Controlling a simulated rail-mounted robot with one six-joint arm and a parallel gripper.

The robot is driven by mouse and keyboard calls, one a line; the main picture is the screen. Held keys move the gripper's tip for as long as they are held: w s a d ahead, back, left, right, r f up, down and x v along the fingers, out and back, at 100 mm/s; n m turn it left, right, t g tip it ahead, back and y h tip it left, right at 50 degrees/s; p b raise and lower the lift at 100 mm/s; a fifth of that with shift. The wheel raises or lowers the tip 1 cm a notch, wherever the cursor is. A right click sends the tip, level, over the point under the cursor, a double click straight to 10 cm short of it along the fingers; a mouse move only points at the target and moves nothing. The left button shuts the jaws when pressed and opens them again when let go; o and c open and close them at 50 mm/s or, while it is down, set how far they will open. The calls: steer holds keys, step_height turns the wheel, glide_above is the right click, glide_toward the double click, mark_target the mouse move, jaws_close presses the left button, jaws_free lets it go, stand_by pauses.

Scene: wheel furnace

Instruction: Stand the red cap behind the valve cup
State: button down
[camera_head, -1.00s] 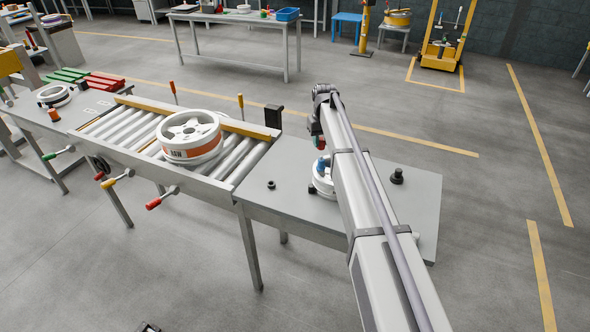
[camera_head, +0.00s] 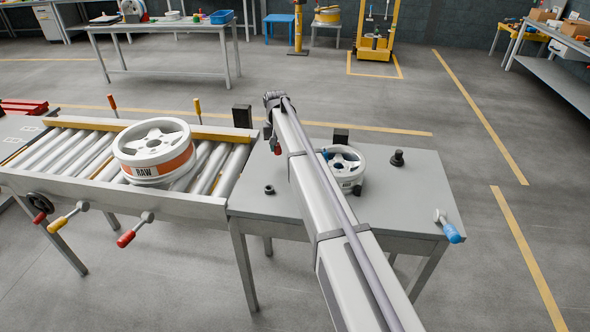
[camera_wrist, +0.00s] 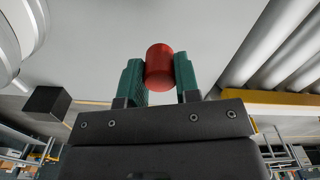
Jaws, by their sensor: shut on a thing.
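My gripper (camera_wrist: 160,80) has green fingers and is shut on the red cap (camera_wrist: 159,66), one finger on each side, in the wrist view. In the head view the red cap (camera_head: 277,150) shows small below the end of my arm, above the left part of the grey table (camera_head: 290,215). A small dark ring-like part (camera_head: 269,189) stands on the table nearer the camera and looks like the valve cup, though I cannot be certain. My fingertips are too small to make out in the head view.
A white wheel (camera_head: 347,166) lies on the table, partly behind my arm. A black knob (camera_head: 397,158) stands to its right. The roller conveyor (camera_head: 213,165) at left bears a wheel marked RAW (camera_head: 155,150). A black block (camera_head: 242,116) stands at its far end.

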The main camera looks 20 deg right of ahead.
mark_target(278, 164)
step_height(278, 164, down, 5)
steer(key=b, duration=0.4)
steer(key=shift+f, duration=0.1)
steer(key=shift+r+p, duration=0.3)
steer(key=shift+p, duration=0.05)
steer(key=shift+f, duration=0.1)
steer(key=c, duration=0.8)
jaws_free()
